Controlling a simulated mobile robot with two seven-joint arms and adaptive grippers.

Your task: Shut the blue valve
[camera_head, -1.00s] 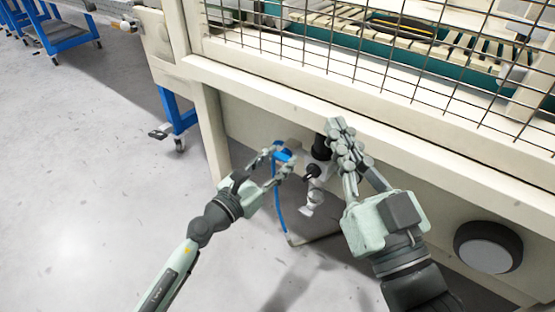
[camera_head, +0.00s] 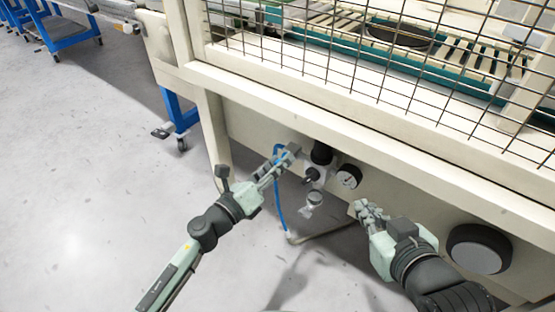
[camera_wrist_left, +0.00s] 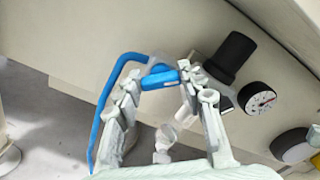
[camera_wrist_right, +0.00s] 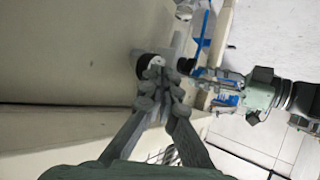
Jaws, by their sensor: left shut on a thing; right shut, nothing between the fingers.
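The blue valve (camera_wrist_left: 158,78) shows in the left wrist view on the pipework under the machine's beam, its handle lying between my left fingers. My left gripper (camera_wrist_left: 168,77) is shut on it, one finger on each side. In the head view my left gripper (camera_head: 288,155) hides most of the valve. My right gripper (camera_head: 368,210) is shut and empty, below and to the right of the valve, apart from the pipework. Its fingertips also show in the right wrist view (camera_wrist_right: 165,78).
A black regulator knob (camera_head: 321,153) and a round pressure gauge (camera_head: 348,176) sit right of the valve. A blue hose (camera_head: 281,200) hangs below it. A large round black fitting (camera_head: 480,249) is at right. The mesh guard and cream beam (camera_head: 330,120) stand above. Floor at left is open.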

